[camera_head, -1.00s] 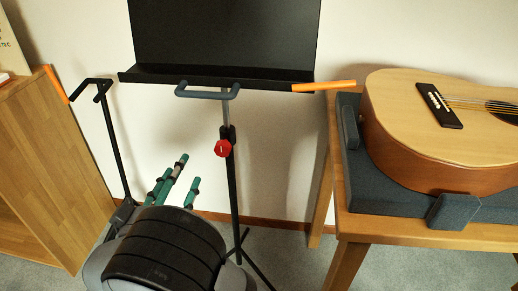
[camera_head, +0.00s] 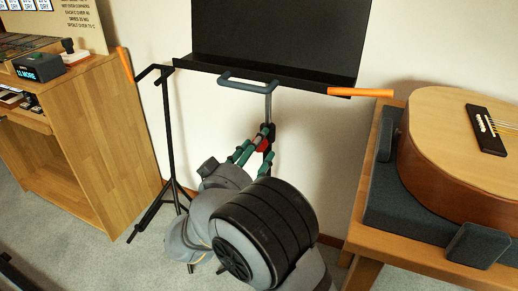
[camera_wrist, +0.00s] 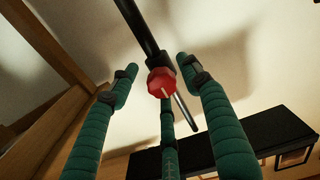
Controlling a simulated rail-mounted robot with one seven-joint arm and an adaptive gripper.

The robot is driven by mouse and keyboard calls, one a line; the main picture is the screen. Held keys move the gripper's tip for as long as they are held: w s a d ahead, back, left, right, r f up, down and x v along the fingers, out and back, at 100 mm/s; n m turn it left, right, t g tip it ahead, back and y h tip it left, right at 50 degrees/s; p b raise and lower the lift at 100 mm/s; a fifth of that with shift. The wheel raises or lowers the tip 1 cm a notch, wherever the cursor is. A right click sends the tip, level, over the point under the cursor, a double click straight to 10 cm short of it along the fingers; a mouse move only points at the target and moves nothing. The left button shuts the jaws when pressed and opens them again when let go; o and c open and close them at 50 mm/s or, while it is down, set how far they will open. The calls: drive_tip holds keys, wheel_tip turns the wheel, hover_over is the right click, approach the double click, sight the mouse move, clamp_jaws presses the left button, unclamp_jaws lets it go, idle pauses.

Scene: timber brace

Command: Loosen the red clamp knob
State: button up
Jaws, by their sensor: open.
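The red clamp knob (camera_wrist: 161,83) sits on the black post of the music stand, with a white mark on its face. In the head view the knob (camera_head: 262,145) is partly hidden behind my fingers. My gripper (camera_head: 252,146) is at the knob, its green fingers reaching up to it. In the wrist view my gripper (camera_wrist: 157,85) is open, with green fingers left, right and below the knob. I see a gap between the left and right fingers and the knob. I cannot tell if the lower finger touches it.
The music stand's black desk (camera_head: 275,50) rises above, with a grey handle bar (camera_head: 249,83) below it. A guitar (camera_head: 462,150) lies on a padded wooden table (camera_head: 400,258) at right. A wooden cabinet (camera_head: 110,135) and a second black stand (camera_head: 168,130) are at left.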

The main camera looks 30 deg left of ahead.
drive_tip(key=shift+w, duration=0.35)
drive_tip(key=shift+c, duration=0.3)
drive_tip(key=c, duration=1.1)
